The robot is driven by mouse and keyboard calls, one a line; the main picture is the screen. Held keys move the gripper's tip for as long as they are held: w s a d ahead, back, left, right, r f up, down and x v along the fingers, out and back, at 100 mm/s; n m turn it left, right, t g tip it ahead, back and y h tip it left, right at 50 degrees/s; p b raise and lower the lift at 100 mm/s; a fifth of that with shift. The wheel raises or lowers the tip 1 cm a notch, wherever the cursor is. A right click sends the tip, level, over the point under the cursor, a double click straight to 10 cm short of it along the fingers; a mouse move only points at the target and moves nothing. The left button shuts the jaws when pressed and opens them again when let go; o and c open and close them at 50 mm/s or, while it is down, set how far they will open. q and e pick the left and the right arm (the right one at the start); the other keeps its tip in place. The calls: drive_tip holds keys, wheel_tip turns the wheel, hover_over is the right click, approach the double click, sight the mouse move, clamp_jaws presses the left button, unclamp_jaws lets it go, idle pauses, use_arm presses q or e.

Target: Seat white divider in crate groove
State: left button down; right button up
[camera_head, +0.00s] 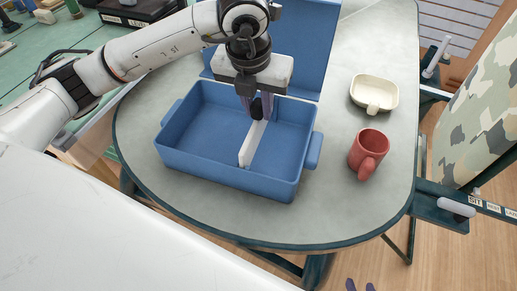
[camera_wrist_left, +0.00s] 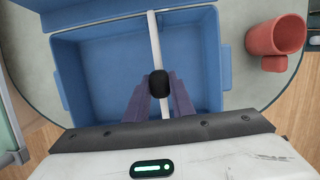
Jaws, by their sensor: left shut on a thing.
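The blue crate (camera_head: 188,170) stands open on the table. The long, thin white divider (camera_head: 252,145) is upright inside it, running from the back wall toward the front wall. My left gripper (camera_head: 255,108) is above the crate, shut on the divider, with a black rounded piece between its fingertips. In the left wrist view, the divider (camera_wrist_left: 155,45) passes under the fingertips (camera_wrist_left: 159,88) and overlaps the back rim. The grooves and the divider's lower edge cannot be made out. Two purple fingertips of my right gripper (camera_head: 360,286) show apart at the bottom edge.
The crate's blue lid (camera_head: 305,40) stands up behind it. The table is clear in front of the crate. A camouflage-patterned thing (camera_head: 485,120) is at the far right.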

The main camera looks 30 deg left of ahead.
sight(258, 121)
use_arm(q)
drive_tip(key=shift+f+b, duration=0.65)
drive_tip(key=shift+f, duration=0.1)
idle(0.4)
drive_tip(key=shift+f+b, duration=1.35)
drive_tip(key=shift+f, duration=0.1)
idle(1.0)
drive_tip(key=c, duration=1.5)
unclamp_jaws()
drive_tip(key=shift+o, duration=0.2)
drive_tip(key=p+v, duration=0.1)
drive_tip(key=v, duration=0.8)
drive_tip(key=shift+r, duration=0.15)
drive_tip(key=shift+s+r, duration=0.15)
drive_tip(key=shift+r, duration=0.35)
